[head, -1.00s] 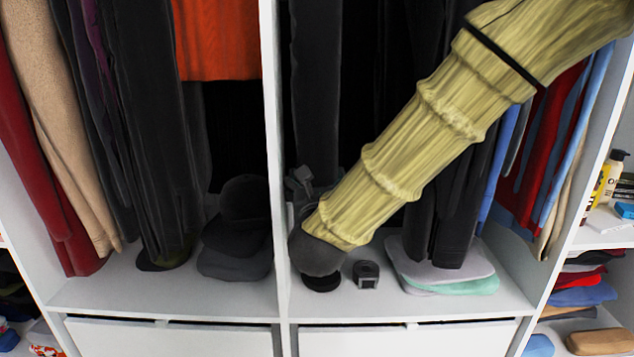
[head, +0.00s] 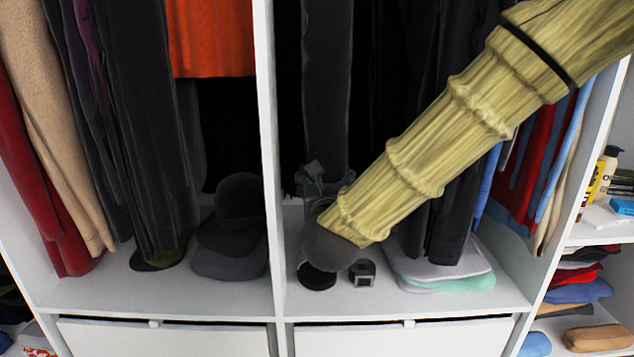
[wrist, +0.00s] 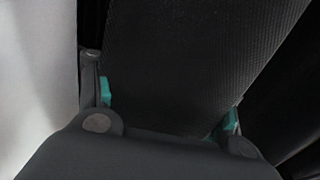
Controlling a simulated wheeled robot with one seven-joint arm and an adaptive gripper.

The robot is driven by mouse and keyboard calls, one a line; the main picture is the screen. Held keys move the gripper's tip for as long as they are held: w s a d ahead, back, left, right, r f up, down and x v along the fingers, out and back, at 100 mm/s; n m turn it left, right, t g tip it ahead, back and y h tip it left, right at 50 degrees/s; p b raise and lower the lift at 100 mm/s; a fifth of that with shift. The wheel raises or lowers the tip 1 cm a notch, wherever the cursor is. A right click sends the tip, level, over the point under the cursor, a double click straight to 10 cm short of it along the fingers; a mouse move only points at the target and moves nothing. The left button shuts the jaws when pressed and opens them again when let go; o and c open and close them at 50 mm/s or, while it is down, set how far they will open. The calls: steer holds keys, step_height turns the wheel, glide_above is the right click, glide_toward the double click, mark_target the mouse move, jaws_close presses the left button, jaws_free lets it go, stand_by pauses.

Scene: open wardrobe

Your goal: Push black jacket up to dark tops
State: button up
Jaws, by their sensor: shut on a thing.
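A narrow black garment, seemingly the black jacket (head: 327,75), hangs in the right bay near the white divider. My gripper (head: 312,178) is at its lower end, partly hidden by my yellow-sleeved arm. In the wrist view my gripper (wrist: 166,108) has its teal pads at both sides of a dark textured cloth (wrist: 190,60), shut on it. Dark tops (head: 445,130) hang to the right in the same bay, partly behind my arm. A dark gap lies between them and the held garment.
The white divider (head: 268,170) stands close left of my gripper. A round black item (head: 316,278), a small grey-black item (head: 362,272) and folded clothes (head: 440,270) lie on the shelf below. Red and blue garments (head: 535,160) hang at the right.

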steer(key=d+b, duration=0.3)
steer(key=d, duration=0.6)
steer(key=shift+d, duration=0.3)
steer(key=o, duration=1.7)
steer(key=shift+d+r, duration=0.1)
steer(key=shift+d, duration=0.1)
steer(key=shift+a, duration=0.15)
steer(key=s, duration=0.7)
steer(key=shift+s, duration=0.3)
